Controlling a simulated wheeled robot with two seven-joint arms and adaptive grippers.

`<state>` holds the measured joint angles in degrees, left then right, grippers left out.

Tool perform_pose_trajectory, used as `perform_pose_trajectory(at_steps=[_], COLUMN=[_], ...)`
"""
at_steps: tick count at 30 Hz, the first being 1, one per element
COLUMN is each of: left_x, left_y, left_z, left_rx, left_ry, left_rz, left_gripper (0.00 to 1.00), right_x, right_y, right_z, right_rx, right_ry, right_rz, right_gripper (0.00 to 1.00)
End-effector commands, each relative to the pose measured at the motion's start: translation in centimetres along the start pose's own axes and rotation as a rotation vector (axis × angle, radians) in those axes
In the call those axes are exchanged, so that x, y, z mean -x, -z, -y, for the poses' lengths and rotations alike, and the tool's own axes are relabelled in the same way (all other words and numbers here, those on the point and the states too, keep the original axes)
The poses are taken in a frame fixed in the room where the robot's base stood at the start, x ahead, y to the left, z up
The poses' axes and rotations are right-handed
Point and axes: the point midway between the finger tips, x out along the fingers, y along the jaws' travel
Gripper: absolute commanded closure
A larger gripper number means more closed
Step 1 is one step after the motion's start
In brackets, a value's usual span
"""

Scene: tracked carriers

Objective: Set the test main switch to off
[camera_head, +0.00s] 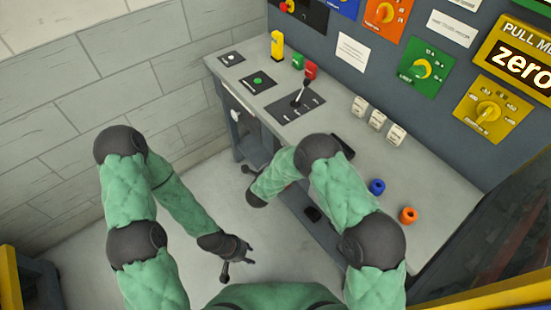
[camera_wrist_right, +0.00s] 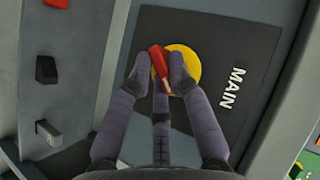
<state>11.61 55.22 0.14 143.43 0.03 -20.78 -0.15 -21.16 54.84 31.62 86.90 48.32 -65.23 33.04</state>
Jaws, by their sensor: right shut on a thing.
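The main switch shows in the right wrist view as a red handle (camera_wrist_right: 156,60) on a round yellow plate (camera_wrist_right: 188,66). The plate is on a dark panel (camera_wrist_right: 215,30) with the white word MAIN. The handle runs roughly up and down in that picture, slightly tilted. My right gripper (camera_wrist_right: 161,80) has its fingers shut on the handle. In the head view my right gripper (camera_head: 248,171) is low beside the bench front, and I cannot make out the main switch there. My left gripper (camera_head: 237,264) hangs over the floor, fingers apart and empty.
The bench (camera_head: 410,160) carries a lever (camera_head: 301,92), white rocker switches (camera_head: 377,119), a blue ring (camera_head: 377,187) and an orange ring (camera_head: 408,215). A wall panel with coloured dials stands behind.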

Motion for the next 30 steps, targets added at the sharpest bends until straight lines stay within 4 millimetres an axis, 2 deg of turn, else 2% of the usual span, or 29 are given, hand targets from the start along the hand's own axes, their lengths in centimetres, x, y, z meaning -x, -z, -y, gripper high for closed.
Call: perform_pose_trajectory(at_steps=[1, 3, 15, 21, 30], left_x=[1.2, 2.1, 6.6, 7.6, 8.0], left_y=[-0.1, -0.1, -0.2, -0.3, -0.3], left_z=[-0.4, -0.8, -2.4, -2.7, -2.9], left_rx=[0.000, 0.000, 0.000, 0.000, 0.000], left_ry=[0.000, 0.000, 0.000, 0.000, 0.000], left_rz=[0.000, 0.000, 0.000, 0.000, 0.000], left_gripper=[0.60, 0.60, 0.60, 0.60, 0.60], right_x=[0.3, 0.3, 0.3, 0.1, 0.0], right_y=[0.2, 0.2, 0.1, 0.0, -0.1], right_z=[0.5, 0.5, 0.8, 0.8, 0.8], right_rx=[0.030, 0.077, 0.340, 0.453, 0.566], right_ry=[-0.034, -0.081, -0.345, -0.457, -0.569], right_rz=[0.001, 0.001, 0.001, -0.001, -0.001], right_gripper=[1.00, 1.00, 1.00, 1.00, 1.00])
